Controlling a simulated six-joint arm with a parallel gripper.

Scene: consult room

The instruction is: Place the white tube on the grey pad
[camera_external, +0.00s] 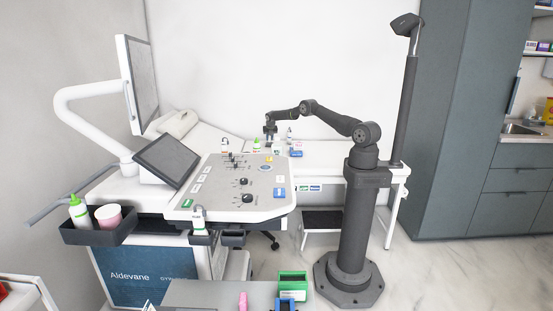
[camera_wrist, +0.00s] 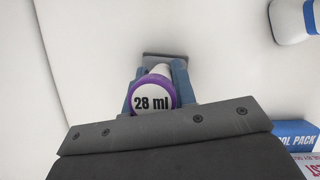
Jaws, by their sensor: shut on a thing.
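In the wrist view my gripper (camera_wrist: 152,98) is shut on the white tube (camera_wrist: 158,70). The tube's end faces the camera, with a purple rim and the print "28 ml". A small grey pad (camera_wrist: 165,56) shows just beyond the tube, partly covered by the tube and the fingers. I cannot tell whether the tube touches it. In the external view my gripper (camera_external: 270,132) points down over the white bed at the back. The tube and the pad are too small to make out there.
A white and blue item (camera_wrist: 291,20) lies at the upper right in the wrist view. A blue box (camera_wrist: 295,132) is at the lower right. The white surface left of the tube is clear.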

